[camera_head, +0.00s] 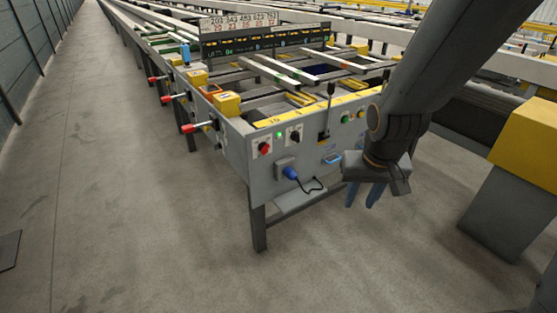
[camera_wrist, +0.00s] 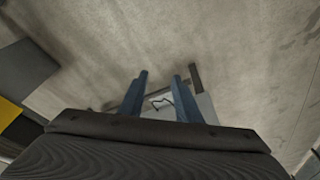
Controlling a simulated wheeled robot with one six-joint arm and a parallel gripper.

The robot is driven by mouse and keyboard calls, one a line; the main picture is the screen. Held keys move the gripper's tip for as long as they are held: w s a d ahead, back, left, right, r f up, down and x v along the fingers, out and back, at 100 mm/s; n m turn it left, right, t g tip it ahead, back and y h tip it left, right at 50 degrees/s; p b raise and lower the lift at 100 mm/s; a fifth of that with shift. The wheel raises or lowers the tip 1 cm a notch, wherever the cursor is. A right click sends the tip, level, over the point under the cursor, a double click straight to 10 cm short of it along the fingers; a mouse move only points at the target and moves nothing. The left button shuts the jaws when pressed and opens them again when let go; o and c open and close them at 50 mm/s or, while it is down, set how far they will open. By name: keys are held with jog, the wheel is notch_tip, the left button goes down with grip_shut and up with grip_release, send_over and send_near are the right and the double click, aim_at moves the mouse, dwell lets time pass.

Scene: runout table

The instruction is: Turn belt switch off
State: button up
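The grey control panel (camera_head: 250,160) on the end of the runout table carries a red rotary knob (camera_head: 265,148) and a black rotary switch (camera_head: 295,134), with a small green light (camera_head: 280,135) between them. I cannot read which of them is the belt switch, nor its setting for certain. A black upright lever (camera_head: 327,110) stands further right on the panel. My gripper (camera_head: 360,207) points down in front of the panel's right part, apart from the knobs. Its two blue fingers are spread and empty, also in the wrist view (camera_wrist: 160,77).
A blue plug (camera_head: 290,172) with a black cable sticks out below the knobs. Red-tipped handles (camera_head: 198,127) project from the table's left side. A yellow and grey block (camera_head: 520,160) stands at right.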

jog(key=w+a+f+t+b, duration=0.2)
jog(key=w+f+t+b, duration=0.3)
jog(key=w, duration=0.7)
jog(key=m+t+y+b, duration=0.2)
jog(key=t+y+b, duration=0.5)
jog(key=y+b, duration=0.4)
send_near(267, 151)
jog(key=shift+h, duration=0.4)
jog(key=x, duration=0.2)
jog(key=b+x, duration=0.1)
jog(key=x, duration=0.5)
jog(key=shift+a+r+b, duration=0.2)
jog(key=shift+r+b, duration=0.05)
jog(key=shift+b, duration=0.05)
grip_shut()
